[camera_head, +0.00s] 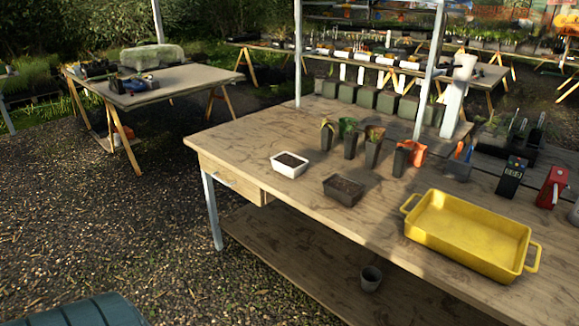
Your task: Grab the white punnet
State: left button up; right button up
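The white punnet (289,168) is a small white square tub with dark soil in it. It sits upright on the wooden workbench (240,146), near the bench's front edge and above the drawer. Neither of my grippers shows in the head view, and nothing is touching the punnet.
A dark punnet of soil (343,190) stands just right of the white one. Behind are several potted seedlings (350,140). A yellow tray (468,234) fills the bench's right part. A grey pot (371,279) stands on the lower shelf. The bench left of the white punnet is clear.

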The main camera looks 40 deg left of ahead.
aim_at(291, 165)
jog(key=u, duration=1.4)
jog(key=i+j+z, duration=0.35)
jog(key=i, duration=0.35)
jog(key=i+j+z, duration=0.4)
jog(key=i+j, duration=0.3)
